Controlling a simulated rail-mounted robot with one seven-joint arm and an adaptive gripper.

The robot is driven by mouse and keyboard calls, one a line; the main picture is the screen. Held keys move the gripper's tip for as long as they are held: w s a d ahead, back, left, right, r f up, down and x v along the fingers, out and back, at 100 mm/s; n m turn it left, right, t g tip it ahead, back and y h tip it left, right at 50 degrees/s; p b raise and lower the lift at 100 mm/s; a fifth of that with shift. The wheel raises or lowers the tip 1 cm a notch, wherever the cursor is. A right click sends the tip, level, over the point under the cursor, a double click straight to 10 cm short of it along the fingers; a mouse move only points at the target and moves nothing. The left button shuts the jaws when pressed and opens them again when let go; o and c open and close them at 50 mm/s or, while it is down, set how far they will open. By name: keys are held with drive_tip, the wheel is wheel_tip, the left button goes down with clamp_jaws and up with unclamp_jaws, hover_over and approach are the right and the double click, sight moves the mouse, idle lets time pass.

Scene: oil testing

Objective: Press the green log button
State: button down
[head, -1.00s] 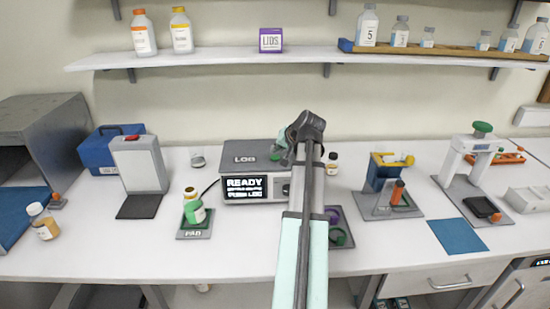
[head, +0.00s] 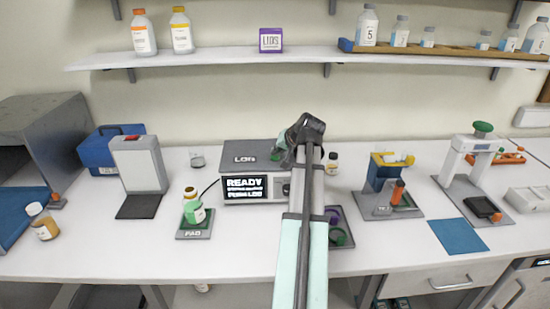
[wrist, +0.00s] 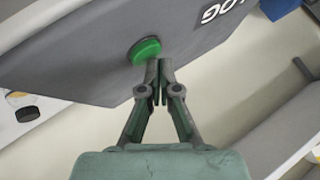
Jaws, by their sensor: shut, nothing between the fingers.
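The green log button (wrist: 146,50) is a round disc on the grey top of the LOG box (head: 244,151). In the head view a small part of the button (head: 276,156) shows beside my arm. My gripper (wrist: 157,66) is shut and empty. In the wrist view its fingertips are right beside the button's lower right edge and overlap it slightly in the picture. I cannot tell whether they touch it. In the head view my wrist hides the fingers. The box's screen (head: 245,188) reads READY, with smaller text below.
A tray (head: 342,240) with ring-shaped items lies beside my arm. A shelf (head: 220,57) runs above.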

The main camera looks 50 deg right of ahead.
drive_tip(key=shift+f, duration=0.45)
idle(0.3)
drive_tip(key=shift+r, duration=0.15)
drive_tip(key=shift+r+p, duration=0.35)
drive_tip(key=shift+r, duration=0.4)
drive_tip(key=shift+r, duration=0.1)
drive_tip(key=shift+r+p, duration=1.45)
drive_tip(key=shift+r, duration=1)
drive_tip(key=shift+f, duration=0.1)
